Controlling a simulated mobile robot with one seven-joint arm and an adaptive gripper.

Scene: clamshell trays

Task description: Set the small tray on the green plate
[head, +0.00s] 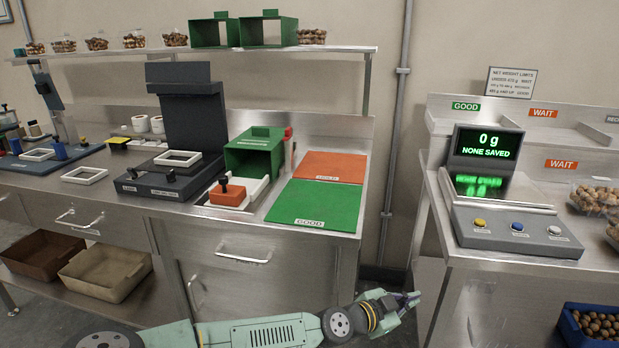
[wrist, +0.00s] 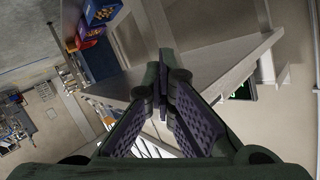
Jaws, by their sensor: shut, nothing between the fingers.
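The green plate (head: 315,205), labelled GOOD, lies flat and bare at the right end of the left steel bench. Clear trays of nuts stand at the right edge of the head view: one (head: 597,196) on the right bench and another, cut off by the frame, below it. I cannot tell which is the small tray. My gripper (head: 412,299) is low in front of the gap between the benches, apart from the plate and trays. It is shut and empty; its fingers (wrist: 165,85) meet in the wrist view.
An orange plate (head: 330,167) lies behind the green one. A scale (head: 515,225) reading 0 g, with an empty platform, stands on the right bench. A green box (head: 254,158) and a black press (head: 190,120) stand left of the plates. A blue crate (head: 598,325) of nuts is low right.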

